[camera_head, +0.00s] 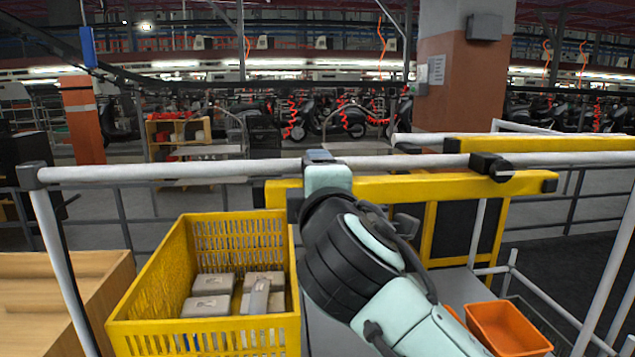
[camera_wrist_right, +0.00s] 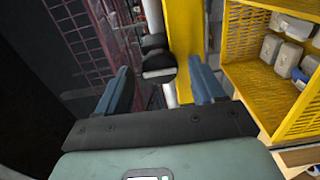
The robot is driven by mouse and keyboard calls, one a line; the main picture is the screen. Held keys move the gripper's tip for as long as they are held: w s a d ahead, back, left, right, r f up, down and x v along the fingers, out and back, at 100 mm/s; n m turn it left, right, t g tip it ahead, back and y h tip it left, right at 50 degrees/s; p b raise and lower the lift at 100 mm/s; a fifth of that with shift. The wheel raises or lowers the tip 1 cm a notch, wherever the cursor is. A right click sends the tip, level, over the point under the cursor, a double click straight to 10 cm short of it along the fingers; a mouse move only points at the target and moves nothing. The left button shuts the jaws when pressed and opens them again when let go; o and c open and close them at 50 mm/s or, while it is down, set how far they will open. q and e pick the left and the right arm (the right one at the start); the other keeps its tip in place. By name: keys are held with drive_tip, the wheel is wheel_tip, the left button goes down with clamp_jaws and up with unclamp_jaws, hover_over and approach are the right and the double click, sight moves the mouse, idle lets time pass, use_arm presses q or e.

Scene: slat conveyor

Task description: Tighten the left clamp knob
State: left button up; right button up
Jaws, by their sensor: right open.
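In the right wrist view the left clamp knob (camera_wrist_right: 159,67) is black with a greyish face. It sits at the white rail beside the yellow beam. My right gripper (camera_wrist_right: 161,86) is open, its two blue fingers spread to either side of the knob's line. The knob lies ahead between them, and I see no contact. In the head view my right arm reaches up to the rail from the lower right; my wrist hides the left clamp and the fingers. The right clamp (camera_head: 490,166) is black and sits farther right on the rail. My left gripper is out of view.
A yellow crate (camera_head: 147,290) with grey boxes (camera_head: 212,284) stands left of my right arm. The yellow beam (camera_head: 450,188) runs along the white rail (camera_head: 180,171). An orange bin (camera_head: 505,328) is at the lower right, a wooden box (camera_head: 105,285) at the left.

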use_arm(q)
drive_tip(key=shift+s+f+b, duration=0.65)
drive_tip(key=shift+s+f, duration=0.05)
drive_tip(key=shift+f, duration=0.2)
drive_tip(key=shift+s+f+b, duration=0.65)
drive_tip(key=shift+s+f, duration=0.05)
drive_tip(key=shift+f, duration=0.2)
use_arm(e)
drive_tip(key=s, duration=1.3)
drive_tip(key=shift+d, duration=0.25)
